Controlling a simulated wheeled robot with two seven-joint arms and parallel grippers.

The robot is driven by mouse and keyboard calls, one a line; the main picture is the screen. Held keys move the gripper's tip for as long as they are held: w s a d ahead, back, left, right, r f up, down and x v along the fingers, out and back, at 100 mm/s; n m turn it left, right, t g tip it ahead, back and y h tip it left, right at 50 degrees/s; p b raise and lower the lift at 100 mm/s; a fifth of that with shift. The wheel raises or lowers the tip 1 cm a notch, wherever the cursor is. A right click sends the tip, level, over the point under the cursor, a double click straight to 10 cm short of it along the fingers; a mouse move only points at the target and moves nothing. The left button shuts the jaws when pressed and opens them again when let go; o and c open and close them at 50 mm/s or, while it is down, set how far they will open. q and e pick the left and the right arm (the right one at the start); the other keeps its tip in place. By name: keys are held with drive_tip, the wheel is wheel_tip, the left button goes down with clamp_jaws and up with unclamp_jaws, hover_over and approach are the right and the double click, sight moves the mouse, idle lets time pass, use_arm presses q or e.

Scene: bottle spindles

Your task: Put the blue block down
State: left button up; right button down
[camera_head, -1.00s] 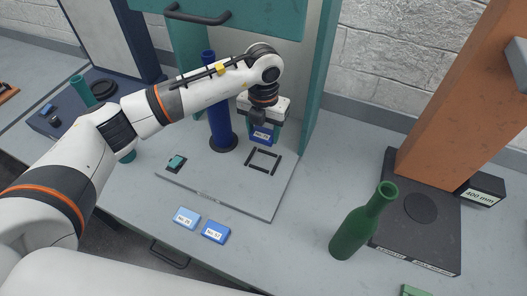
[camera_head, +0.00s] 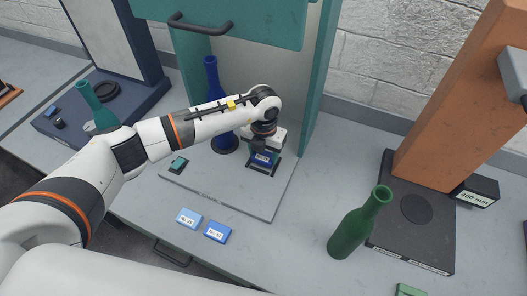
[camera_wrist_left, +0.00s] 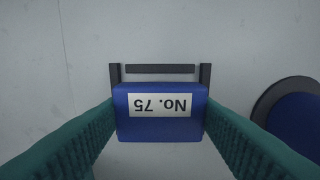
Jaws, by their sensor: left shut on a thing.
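The dark blue block (camera_head: 262,160) carries a white label reading "No. 75", which appears upside down in the left wrist view (camera_wrist_left: 160,113). My left gripper (camera_head: 262,152) is shut on it, with teal fingers on both sides. The block is at the black square frame (camera_head: 252,170) on the grey board. In the wrist view a far bar and two corner ends of the frame (camera_wrist_left: 160,69) show beyond the block; the near part is hidden. I cannot tell whether the block touches the board. My right gripper is not in view.
A blue bottle (camera_head: 212,110) stands on the board left of the gripper, with a small teal block (camera_head: 179,165) nearby. Two lighter blue blocks, "No. 28" (camera_head: 188,218) and another (camera_head: 217,231), lie at the front. A green bottle (camera_head: 360,225) stands right. A teal cabinet part (camera_head: 230,25) overhangs the board.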

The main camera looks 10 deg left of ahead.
sight(264, 156)
use_arm(q)
drive_tip(key=shift+f+b, duration=0.4)
drive_tip(key=shift+f, duration=0.1)
drive_tip(key=o, duration=1)
drive_tip(key=shift+r, duration=0.1)
drive_tip(key=shift+r, duration=0.1)
drive_tip(key=shift+r+p, duration=0.35)
drive_tip(key=shift+p, duration=0.15)
wheel_tip(264, 156, up, 12)
drive_tip(key=b, duration=0.3)
drive_tip(key=shift+r, duration=0.15)
drive_tip(key=shift+s, duration=0.1)
